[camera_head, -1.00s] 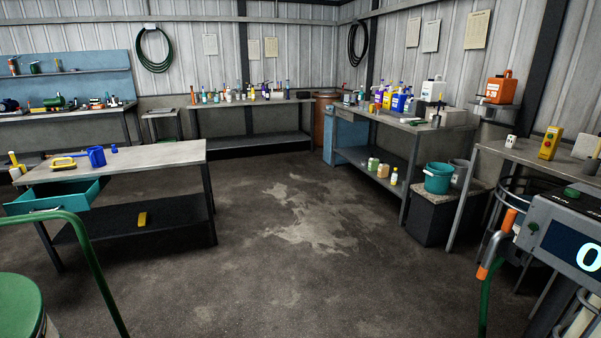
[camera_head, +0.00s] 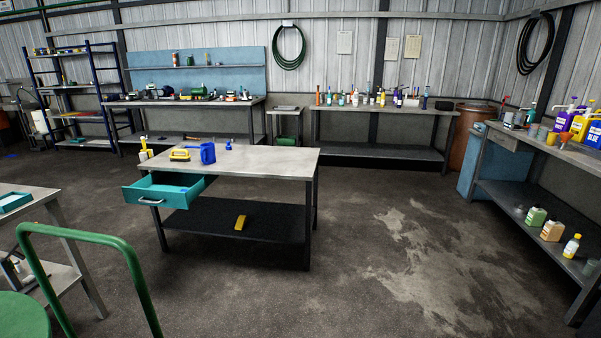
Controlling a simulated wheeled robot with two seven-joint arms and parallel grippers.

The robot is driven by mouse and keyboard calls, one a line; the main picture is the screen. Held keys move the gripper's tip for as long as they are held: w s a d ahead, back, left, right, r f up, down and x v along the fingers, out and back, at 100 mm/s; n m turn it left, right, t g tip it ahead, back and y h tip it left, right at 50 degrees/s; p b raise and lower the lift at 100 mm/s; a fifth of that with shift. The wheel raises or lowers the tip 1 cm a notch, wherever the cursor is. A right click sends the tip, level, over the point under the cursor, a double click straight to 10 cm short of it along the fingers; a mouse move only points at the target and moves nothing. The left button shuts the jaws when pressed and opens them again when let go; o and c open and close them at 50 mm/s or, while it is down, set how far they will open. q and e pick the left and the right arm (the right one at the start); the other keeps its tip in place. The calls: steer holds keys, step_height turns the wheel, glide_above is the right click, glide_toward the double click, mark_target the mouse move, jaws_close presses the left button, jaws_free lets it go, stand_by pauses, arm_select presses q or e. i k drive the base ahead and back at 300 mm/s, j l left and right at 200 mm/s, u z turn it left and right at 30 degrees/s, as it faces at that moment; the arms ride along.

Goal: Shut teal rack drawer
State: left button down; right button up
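A teal drawer (camera_head: 165,193) hangs under the left end of a grey-topped table (camera_head: 270,162) in the middle of the room. It is pulled out, with its open top showing and a metal handle (camera_head: 151,201) on its front. The drawer stands some way off, left of the picture's middle. Neither of my grippers shows in the head view.
A green rail (camera_head: 88,236) and a green drum top (camera_head: 22,315) are close at lower left, beside another table (camera_head: 35,205). A yellow object (camera_head: 240,222) lies on the drawer table's lower shelf. The floor in front and to the right is clear.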

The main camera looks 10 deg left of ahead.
mark_target(174, 183)
steer(key=i+l+u, duration=0.2)
steer(key=i, duration=1.6)
steer(key=i+j+u, duration=0.1)
steer(key=i+j, duration=0.2)
steer(key=i, duration=0.15)
steer(key=i+j, duration=0.25)
steer(key=i, duration=0.2)
steer(key=i+j+u, duration=0.15)
steer(key=i, duration=0.3)
steer(key=j, duration=0.1)
